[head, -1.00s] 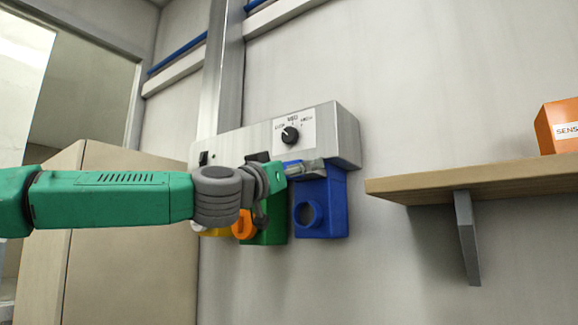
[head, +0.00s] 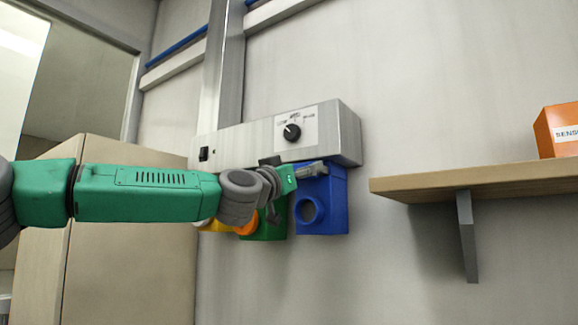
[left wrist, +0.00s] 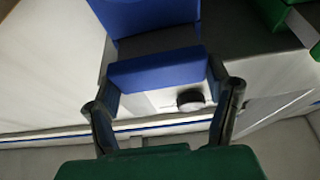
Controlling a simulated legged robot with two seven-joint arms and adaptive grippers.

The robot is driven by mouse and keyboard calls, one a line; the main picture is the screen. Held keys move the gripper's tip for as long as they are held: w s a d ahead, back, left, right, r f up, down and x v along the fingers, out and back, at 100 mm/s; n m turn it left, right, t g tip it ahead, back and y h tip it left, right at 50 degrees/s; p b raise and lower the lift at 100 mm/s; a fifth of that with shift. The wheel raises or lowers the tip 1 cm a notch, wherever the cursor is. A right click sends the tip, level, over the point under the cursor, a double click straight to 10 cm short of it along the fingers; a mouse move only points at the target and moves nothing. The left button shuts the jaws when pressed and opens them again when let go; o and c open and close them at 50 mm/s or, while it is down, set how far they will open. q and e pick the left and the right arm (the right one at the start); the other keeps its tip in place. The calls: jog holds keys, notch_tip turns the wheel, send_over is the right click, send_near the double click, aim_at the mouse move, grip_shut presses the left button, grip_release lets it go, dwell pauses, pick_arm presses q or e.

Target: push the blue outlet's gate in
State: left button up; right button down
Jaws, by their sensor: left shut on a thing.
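The blue outlet (head: 334,205), a box with a round hole in its front, hangs at the right end of a grey metal housing (head: 240,140). My left gripper (head: 312,169) is at its upper front, just under the housing. In the left wrist view, the two fingers of my left gripper (left wrist: 160,80) stand on either side of a blue bar, the gate (left wrist: 155,73), and are shut on it. The body of the blue outlet (left wrist: 150,15) shows beyond it. In the head view the fingers hide the gate. My right gripper is not in view.
A green outlet (head: 272,225) and a yellow one (head: 217,226) hang to the left, partly behind my arm. A dial (head: 292,132) is on the housing. A wooden shelf (head: 480,180) with an orange box (head: 558,130) is at the right. The wall between is bare.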

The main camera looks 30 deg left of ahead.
pick_arm(q)
jog(key=shift+a+r, duration=0.3)
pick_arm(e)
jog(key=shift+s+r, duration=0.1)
pick_arm(q)
jog(key=shift+d, duration=0.1)
jog(key=o, duration=1.5)
jog(key=shift+w, duration=0.1)
jog(key=shift+o, duration=1)
jog(key=shift+w+d+f, duration=0.15)
jog(key=shift+w+f, duration=0.1)
jog(key=shift+w, duration=0.35)
jog(key=shift+w+d+f, duration=0.15)
jog(key=shift+w+f, duration=0.1)
jog(key=shift+w, duration=0.3)
jog(key=shift+s, duration=0.2)
jog(key=v, duration=1.1)
jog(key=shift+f, duration=0.3)
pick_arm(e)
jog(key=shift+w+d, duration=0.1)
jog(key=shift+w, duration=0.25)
pick_arm(q)
jog(key=shift+s+a, duration=0.1)
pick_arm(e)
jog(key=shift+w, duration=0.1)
